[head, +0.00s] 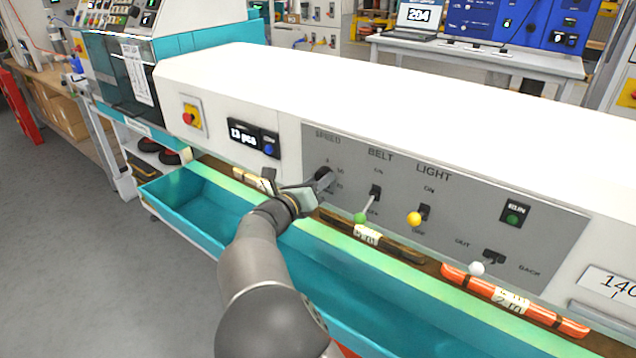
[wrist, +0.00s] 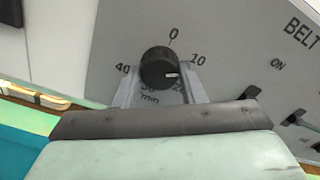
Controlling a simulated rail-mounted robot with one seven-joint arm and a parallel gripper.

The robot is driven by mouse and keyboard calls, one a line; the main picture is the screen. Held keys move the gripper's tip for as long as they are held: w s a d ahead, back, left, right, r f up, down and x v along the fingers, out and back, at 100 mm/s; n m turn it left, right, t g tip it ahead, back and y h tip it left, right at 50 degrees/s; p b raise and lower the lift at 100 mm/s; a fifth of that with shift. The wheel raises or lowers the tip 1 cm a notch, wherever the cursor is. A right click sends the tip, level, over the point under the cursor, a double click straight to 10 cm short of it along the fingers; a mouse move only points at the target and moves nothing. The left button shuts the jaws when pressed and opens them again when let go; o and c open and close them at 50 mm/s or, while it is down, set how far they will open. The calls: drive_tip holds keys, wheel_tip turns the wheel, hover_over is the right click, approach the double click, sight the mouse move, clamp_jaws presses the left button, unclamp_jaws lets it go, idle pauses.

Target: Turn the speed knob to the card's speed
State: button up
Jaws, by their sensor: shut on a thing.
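The black speed knob (wrist: 158,68) is on the grey panel under the word SPEED; it also shows in the head view (head: 323,178), partly behind my gripper. In the wrist view its white mark points right and slightly down, between the 10 and the partly hidden 20. The 0 is above it, the 40 at left, and the 30 is mostly hidden. My gripper (wrist: 160,92) is shut on the knob, one finger on each side; it also shows in the head view (head: 318,184).
Right of the knob are the BELT lever (head: 368,200) with a green ball, the LIGHT lever (head: 418,216) with a yellow ball, and a white-ended OUT/BACK lever (head: 480,265). A teal trough (head: 200,215) runs along the front.

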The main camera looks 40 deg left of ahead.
drive_tip(key=shift+a+m+b, duration=0.15)
drive_tip(key=shift+m+b, duration=11.55)
drive_tip(key=shift+b, duration=1.1)
drive_tip(key=o, duration=1)
drive_tip(key=shift+r, duration=0.1)
drive_tip(key=s, duration=1.7)
drive_tip(key=shift+s+p, duration=0.25)
drive_tip(key=shift+p, duration=0.05)
